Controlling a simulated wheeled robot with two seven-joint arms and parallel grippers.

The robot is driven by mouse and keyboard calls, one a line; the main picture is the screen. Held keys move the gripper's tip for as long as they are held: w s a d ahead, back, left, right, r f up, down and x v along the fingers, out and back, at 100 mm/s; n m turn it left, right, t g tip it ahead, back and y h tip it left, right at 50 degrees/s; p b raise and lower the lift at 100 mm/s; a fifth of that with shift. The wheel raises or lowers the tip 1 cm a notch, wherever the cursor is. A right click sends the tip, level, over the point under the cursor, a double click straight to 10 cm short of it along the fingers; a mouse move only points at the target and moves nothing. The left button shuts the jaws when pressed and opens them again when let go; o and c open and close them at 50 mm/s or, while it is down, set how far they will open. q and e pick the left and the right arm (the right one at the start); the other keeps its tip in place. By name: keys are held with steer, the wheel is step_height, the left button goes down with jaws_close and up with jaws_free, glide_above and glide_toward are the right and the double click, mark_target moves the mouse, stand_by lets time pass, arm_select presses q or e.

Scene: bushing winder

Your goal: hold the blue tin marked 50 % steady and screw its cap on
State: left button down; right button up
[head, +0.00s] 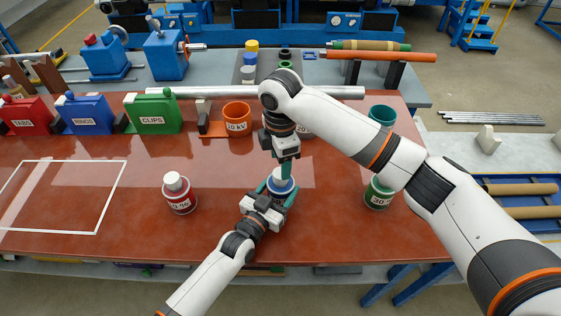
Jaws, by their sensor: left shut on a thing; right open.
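The blue tin (281,187) stands upright near the middle of the red-brown table, its label hidden from here. A pale cap (279,174) shows at its top; how far it is seated cannot be told. My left gripper (277,191) is shut around the tin's body from the near side. My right gripper (286,167) points down just above the tin, its fingers open at the cap. Whether its fingers touch the cap cannot be seen.
A red tin (179,195) with a pale cap stands to the left, and a green tin (379,193) to the right. An orange cup (237,118) and a teal cup (382,115) stand behind. Red, blue and green bins line the back left. A white outline (62,161) marks clear table at left.

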steer(key=shift+c, duration=0.5)
steer(key=m, duration=0.2)
steer(key=r+m, duration=0.1)
steer(key=m, duration=0.1)
steer(key=r+m, duration=0.1)
steer(key=m, duration=0.1)
steer(key=shift+m, duration=0.4)
steer(key=m, duration=0.2)
steer(key=r+m, duration=0.1)
steer(key=m, duration=0.3)
steer(key=shift+r, duration=0.25)
steer(key=shift+f, duration=4.05)
